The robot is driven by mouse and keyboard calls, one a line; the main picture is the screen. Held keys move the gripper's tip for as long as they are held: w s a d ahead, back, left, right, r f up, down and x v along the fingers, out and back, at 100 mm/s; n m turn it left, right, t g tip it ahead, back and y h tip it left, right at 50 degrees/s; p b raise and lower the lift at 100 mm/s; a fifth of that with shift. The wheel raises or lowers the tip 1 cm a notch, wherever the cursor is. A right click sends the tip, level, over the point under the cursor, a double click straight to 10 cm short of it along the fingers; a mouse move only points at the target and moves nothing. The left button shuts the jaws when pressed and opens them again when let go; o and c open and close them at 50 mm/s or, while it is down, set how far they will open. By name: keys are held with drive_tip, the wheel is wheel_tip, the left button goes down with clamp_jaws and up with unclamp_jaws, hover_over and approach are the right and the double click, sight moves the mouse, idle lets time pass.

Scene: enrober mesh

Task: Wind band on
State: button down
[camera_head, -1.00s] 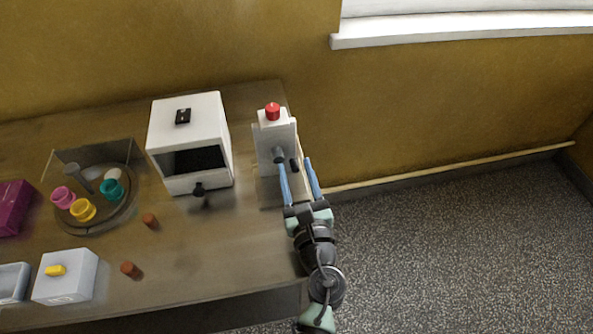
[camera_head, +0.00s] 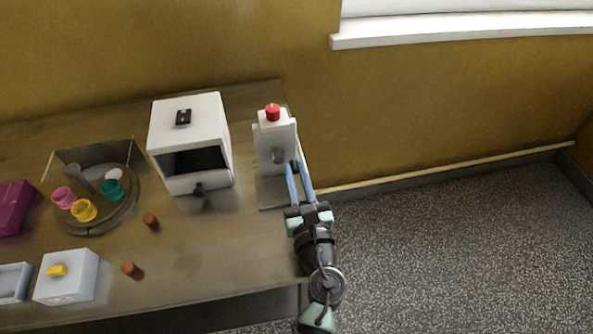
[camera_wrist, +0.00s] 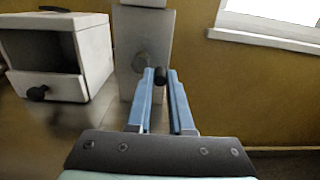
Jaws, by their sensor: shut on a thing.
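A white upright stand (camera_head: 275,135) with a red button (camera_head: 272,112) on top stands near the table's right edge. Its front face carries a round grey hub (camera_head: 278,156); the hub also shows in the wrist view (camera_wrist: 146,62). A black crank knob (camera_wrist: 160,76) sits to the right of the hub. My gripper (camera_head: 296,168) reaches in from the front with its blue fingers close together. It is shut on the black knob, which shows between the fingertips in the wrist view. The fingers partly hide the knob and whatever joins it to the hub.
A white box (camera_head: 188,130) with a dark opening and black front knob (camera_head: 199,189) stands left of the stand. Further left are a round tray (camera_head: 97,228) with coloured cups, two brown cylinders (camera_head: 151,221) and a grey box (camera_head: 67,285). The table's front right is clear.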

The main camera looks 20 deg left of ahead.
sight(272, 170)
drive_tip(key=m, duration=0.1)
drive_tip(key=m+p, duration=0.1)
drive_tip(key=m, duration=0.1)
drive_tip(key=f+m, duration=0.1)
drive_tip(key=m, duration=0.1)
drive_tip(key=shift+s+a+p, duration=0.15)
drive_tip(key=shift+a+p, duration=0.1)
drive_tip(key=shift+p, duration=0.1)
drive_tip(key=m, duration=0.2)
drive_tip(key=m+p, duration=0.1)
drive_tip(key=f+m+p, duration=0.1)
drive_tip(key=m, duration=0.1)
drive_tip(key=shift+s+a+m, duration=0.3)
drive_tip(key=shift+a, duration=0.1)
drive_tip(key=m, duration=0.1)
drive_tip(key=m+p, duration=0.1)
drive_tip(key=m, duration=0.1)
drive_tip(key=a+m+p, duration=0.1)
drive_tip(key=m, duration=0.1)
drive_tip(key=shift+s+f, duration=0.1)
drive_tip(key=shift+s, duration=0.25)
drive_tip(key=m+p, duration=0.1)
drive_tip(key=m, duration=0.1)
drive_tip(key=a+m, duration=0.1)
drive_tip(key=m, duration=0.1)
drive_tip(key=m+p, duration=0.1)
drive_tip(key=m, duration=0.2)
drive_tip(key=shift+s+a+r+p, duration=0.15)
drive_tip(key=shift+s+r+p, duration=0.05)
drive_tip(key=shift+s+p, duration=0.2)
